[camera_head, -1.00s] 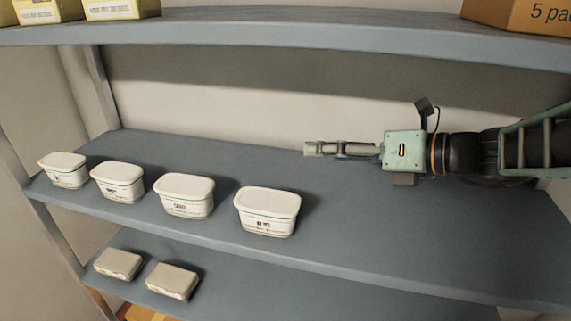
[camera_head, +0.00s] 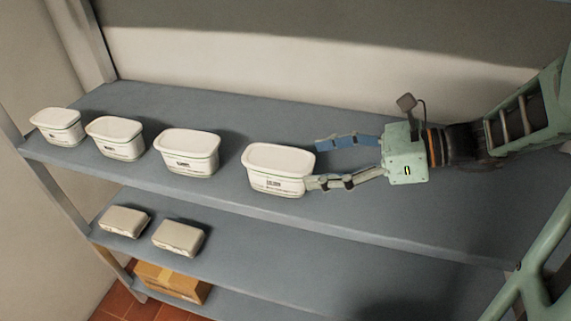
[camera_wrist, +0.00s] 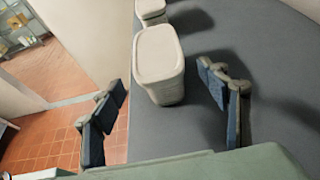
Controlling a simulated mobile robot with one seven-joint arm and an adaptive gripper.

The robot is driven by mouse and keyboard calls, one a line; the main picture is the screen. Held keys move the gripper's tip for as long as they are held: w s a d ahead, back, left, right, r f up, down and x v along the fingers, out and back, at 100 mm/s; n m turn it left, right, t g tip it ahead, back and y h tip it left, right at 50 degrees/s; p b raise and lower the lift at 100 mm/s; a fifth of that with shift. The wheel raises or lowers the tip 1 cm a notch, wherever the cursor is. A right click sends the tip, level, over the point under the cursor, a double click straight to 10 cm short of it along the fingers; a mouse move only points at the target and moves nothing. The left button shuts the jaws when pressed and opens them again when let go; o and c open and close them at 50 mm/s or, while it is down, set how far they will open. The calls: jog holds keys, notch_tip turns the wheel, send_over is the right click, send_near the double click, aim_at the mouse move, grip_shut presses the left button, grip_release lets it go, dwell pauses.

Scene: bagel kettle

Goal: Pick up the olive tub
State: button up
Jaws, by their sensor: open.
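Several white lidded tubs stand in a row on the grey-blue shelf; their labels are too small to read, so I cannot tell by print which is the olive tub. My gripper (camera_head: 312,165) is open at the right end of the rightmost tub (camera_head: 277,171), its fingers apart, one towards the back and one at the front corner. In the wrist view this tub (camera_wrist: 159,62) stands upright ahead, between the spread fingers of my gripper (camera_wrist: 161,80). I cannot tell whether a finger touches it. Nothing is held.
Three other tubs stand to the left: the nearest (camera_head: 187,153), a middle one (camera_head: 115,138) and a far one (camera_head: 57,126). Two small packs (camera_head: 124,221) (camera_head: 178,237) lie on the lower shelf, with a cardboard box (camera_head: 172,282) below. The shelf (camera_head: 440,215) is clear at right.

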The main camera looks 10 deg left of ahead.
aim_at(279, 167)
jog(key=x, duration=0.9)
jog(key=shift+a+f, duration=0.15)
jog(key=shift+f, duration=0.1)
jog(key=shift+c, duration=0.3)
jog(key=c, duration=1.5)
jog(key=shift+c, duration=0.5)
jog(key=shift+r, duration=0.15)
